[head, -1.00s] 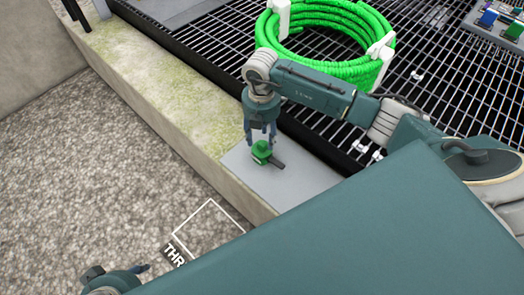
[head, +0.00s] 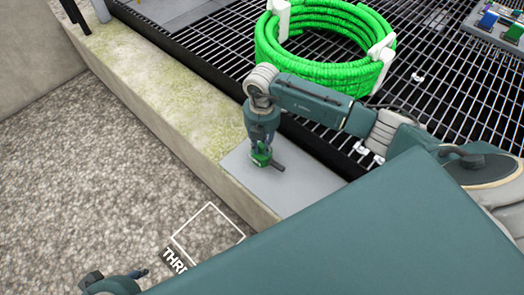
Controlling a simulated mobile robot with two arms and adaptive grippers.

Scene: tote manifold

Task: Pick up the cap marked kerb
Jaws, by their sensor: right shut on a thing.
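A small green cap (head: 260,160) is on the grey plate (head: 300,190) on the kerb, with a dark stub sticking out to its right. No marking on it is readable. My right gripper (head: 260,152) points straight down and is shut on the green cap, which still appears to be at the plate. The fingers hide part of the cap. My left gripper (head: 140,271) shows only partly at the bottom left, low over the gravel side and away from the cap; its jaws are too small and cut off to judge.
A coil of green hose (head: 320,45) lies on the black grating (head: 220,50) behind my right arm. The mossy stone kerb (head: 160,95) runs to the upper left. Gravel (head: 80,170) with a white painted square (head: 209,233) lies at left. A tray of coloured parts (head: 490,25) is at the top right.

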